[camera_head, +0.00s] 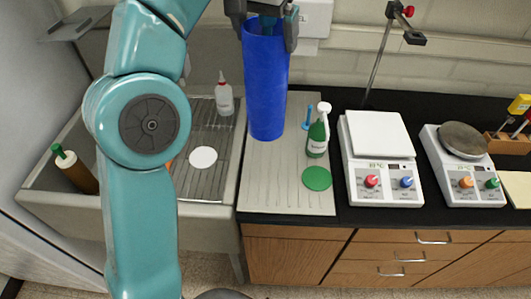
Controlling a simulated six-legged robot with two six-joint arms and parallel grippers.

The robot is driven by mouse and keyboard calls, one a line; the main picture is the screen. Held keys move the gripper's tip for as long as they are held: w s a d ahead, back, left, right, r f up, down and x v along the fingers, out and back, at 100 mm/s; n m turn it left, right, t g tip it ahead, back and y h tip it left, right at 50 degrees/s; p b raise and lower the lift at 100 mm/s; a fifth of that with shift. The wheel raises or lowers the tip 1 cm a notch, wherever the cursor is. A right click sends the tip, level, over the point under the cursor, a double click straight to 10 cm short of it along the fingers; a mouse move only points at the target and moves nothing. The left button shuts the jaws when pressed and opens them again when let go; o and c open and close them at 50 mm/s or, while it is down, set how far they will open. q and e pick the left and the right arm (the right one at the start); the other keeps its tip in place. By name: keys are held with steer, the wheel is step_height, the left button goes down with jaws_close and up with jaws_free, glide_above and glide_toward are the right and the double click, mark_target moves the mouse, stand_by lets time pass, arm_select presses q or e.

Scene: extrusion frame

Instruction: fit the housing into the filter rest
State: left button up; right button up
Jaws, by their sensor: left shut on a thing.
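The housing looks to be the tall blue cylinder (267,90), upright with a slight tilt in the picture. My left gripper (266,18) is at its top end and is shut on it; the fingers are partly cut off by the top edge. The lower end of the cylinder shows over the pale ribbed board (262,195); I cannot tell whether it touches. I cannot make out for certain which thing is the filter rest. A flat green disc (317,178) lies on the board, and a flat white disc (203,157) lies in the sink area. My right gripper is not in view.
A green bottle with a white top (318,138) stands right of the cylinder. A white squeeze bottle (224,98) stands left of it. Two white hotplates or stirrers (385,185) (480,188) stand on the black counter. The board's front part is clear.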

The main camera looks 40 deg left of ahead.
mark_target(264, 111)
arm_select(q)
steer(key=f+b, duration=0.2)
steer(key=f, duration=0.5)
steer(key=f+b, duration=0.3)
steer(key=f, duration=0.4)
steer(key=shift+a, duration=0.2)
step_height(264, 111, down, 3)
steer(key=shift+d+b, duration=0.15)
steer(key=shift+b, duration=0.4)
steer(key=shift+w+f, duration=0.1)
steer(key=shift+f, duration=0.3)
steer(key=shift+a+f, duration=0.2)
steer(key=shift+f, duration=0.25)
steer(key=shift+d, duration=0.15)
steer(key=o, duration=1.4)
steer(key=shift+f, duration=0.25)
steer(key=shift+o, duration=0.3)
